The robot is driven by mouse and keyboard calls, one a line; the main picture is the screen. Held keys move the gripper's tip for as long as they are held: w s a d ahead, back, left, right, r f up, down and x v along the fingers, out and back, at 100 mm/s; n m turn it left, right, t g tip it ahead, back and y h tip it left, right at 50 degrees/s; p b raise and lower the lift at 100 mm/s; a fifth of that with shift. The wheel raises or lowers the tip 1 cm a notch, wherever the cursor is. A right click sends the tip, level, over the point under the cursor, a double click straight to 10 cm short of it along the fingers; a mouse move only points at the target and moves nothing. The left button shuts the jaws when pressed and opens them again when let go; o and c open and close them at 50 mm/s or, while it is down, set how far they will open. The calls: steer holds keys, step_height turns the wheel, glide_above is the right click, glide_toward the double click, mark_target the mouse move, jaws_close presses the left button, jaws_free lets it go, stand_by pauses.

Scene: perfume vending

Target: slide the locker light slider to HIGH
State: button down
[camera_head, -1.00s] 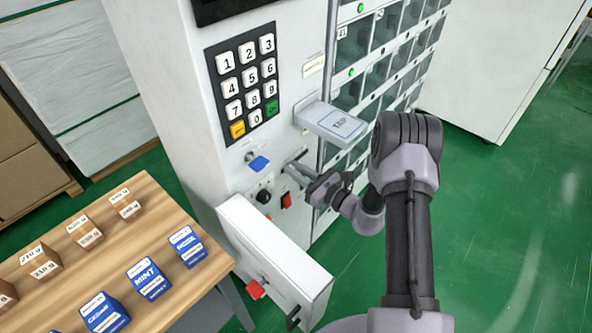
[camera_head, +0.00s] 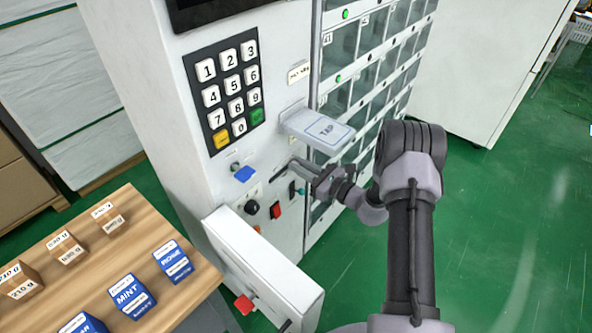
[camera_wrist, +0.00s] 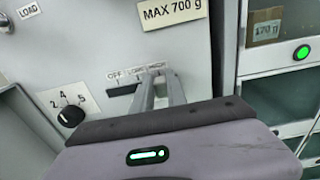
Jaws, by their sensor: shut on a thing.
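The locker light slider's panel shows in the wrist view, with the labels OFF, LOW and HIGH (camera_wrist: 155,67) in a row. Its dark slot (camera_wrist: 122,90) is bare on the OFF side. It also shows in the head view (camera_head: 282,182). My gripper (camera_wrist: 158,82) is shut on the slider knob, with its fingertips just below the HIGH label. The knob is hidden by the fingers, so its exact position cannot be told. In the head view my gripper (camera_head: 300,165) reaches the white machine's front below the TAP reader (camera_head: 318,130).
A black dial (camera_wrist: 70,116) sits left of the slot. A red switch (camera_head: 276,210) is below it, and a keypad (camera_head: 232,90) is up left. An open white drawer or flap (camera_head: 260,262) juts out below. A wooden table (camera_head: 185,290) with boxes stands left.

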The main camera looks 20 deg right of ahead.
steer(key=shift+w+d, duration=0.1)
steer(key=shift+d, duration=0.05)
steer(key=c, duration=1.3)
jaws_free()
steer(key=shift+d, duration=0.15)
steer(key=p+v, duration=0.4)
steer(key=v, duration=1.3)
